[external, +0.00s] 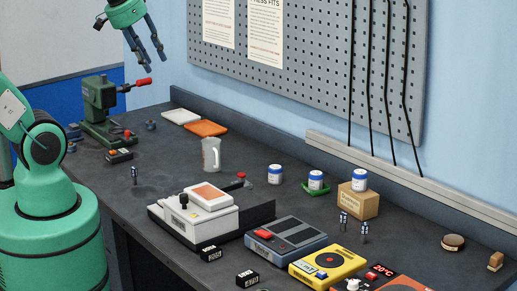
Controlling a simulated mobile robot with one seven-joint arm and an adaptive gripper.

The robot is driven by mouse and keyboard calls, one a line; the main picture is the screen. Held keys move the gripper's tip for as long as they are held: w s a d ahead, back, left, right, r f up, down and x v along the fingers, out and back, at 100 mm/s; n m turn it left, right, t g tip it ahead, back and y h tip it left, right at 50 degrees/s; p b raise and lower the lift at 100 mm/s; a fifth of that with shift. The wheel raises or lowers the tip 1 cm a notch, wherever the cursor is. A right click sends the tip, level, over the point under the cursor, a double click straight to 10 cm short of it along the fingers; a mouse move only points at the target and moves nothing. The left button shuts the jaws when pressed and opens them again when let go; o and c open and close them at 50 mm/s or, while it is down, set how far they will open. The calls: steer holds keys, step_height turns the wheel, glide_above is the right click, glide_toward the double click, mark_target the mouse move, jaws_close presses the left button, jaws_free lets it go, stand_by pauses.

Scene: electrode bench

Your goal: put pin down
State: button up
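My gripper (152,58) hangs high at the upper left, above the green press. Its two dark fingers point down with a gap between them, and I see nothing in the gap. Several small pin-like pieces, dark with silvery parts, stand upright on the bench. One pin-like piece (134,175) stands alone on the left part, well below my gripper. Another pin-like piece (343,222) and a third pin-like piece (364,232) stand close together at the right, in front of the cardboard box. I cannot tell which one is the task's pin.
Free room surrounds the left pin-like piece.

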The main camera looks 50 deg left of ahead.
steer(key=s, duration=0.1)
steer(key=s+a+f, duration=0.1)
steer(key=s, duration=0.1)
steer(key=shift+s+a+f, duration=0.2)
steer(key=shift+s+a, duration=0.05)
steer(key=shift+s, duration=0.15)
step_height(320, 180, down, 3)
steer(key=b, duration=0.3)
steer(key=shift+o, duration=0.5)
steer(key=shift+r, duration=0.1)
stand_by(1.1)
